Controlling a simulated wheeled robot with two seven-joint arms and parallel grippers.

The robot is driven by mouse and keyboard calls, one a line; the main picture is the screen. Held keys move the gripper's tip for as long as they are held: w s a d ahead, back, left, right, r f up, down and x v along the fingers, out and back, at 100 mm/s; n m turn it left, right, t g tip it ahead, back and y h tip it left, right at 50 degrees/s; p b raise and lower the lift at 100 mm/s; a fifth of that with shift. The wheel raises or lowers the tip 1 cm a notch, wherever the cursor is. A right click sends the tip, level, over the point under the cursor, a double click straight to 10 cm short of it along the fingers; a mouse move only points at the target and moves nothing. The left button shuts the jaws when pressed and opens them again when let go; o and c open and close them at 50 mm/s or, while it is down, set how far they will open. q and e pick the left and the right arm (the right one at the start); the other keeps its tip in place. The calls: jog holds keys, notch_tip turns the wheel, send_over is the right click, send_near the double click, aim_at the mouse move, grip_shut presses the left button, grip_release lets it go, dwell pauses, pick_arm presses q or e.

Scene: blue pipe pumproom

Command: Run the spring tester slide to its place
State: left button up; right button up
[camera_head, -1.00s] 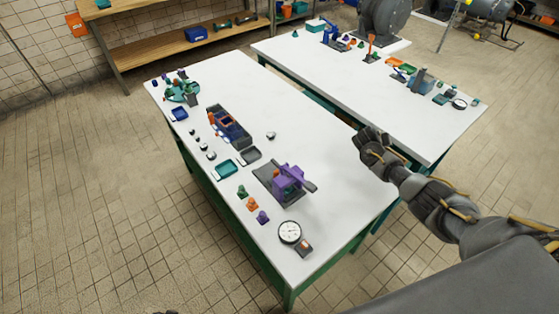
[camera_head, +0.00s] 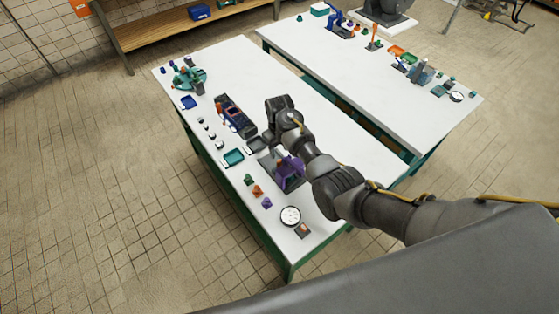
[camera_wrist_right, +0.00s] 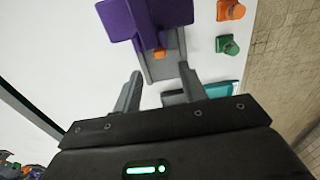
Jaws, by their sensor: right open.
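The spring tester, a purple block (camera_head: 292,168) on a grey base, stands on the near white table; my right arm partly hides it. In the right wrist view the purple body (camera_wrist_right: 150,18) is at the top, with a small orange part (camera_wrist_right: 159,53) at its lower edge and the grey base rail (camera_wrist_right: 160,68) running down from it. I cannot tell which piece is the slide. My right gripper (camera_head: 266,142) is above the table beside the tester. In the wrist view its fingers (camera_wrist_right: 160,88) are apart and empty, on either side of the rail's end. My left gripper is out of view.
Small green (camera_head: 248,180), orange (camera_head: 257,190) and purple (camera_head: 267,203) pieces line the table's left edge. A round dial (camera_head: 290,215) stands at the near end. A teal tray (camera_head: 233,157) and a dark blue-grey fixture (camera_head: 235,117) lie beyond. The table's right side is clear.

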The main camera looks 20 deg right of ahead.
aim_at(280, 161)
notch_tip(280, 161, down, 7)
jog(key=b, duration=0.4)
jog(key=shift+r, duration=0.15)
jog(key=shift+f+b, duration=0.8)
jog(key=shift+b, duration=0.35)
jog(key=shift+c, duration=0.4)
grip_shut()
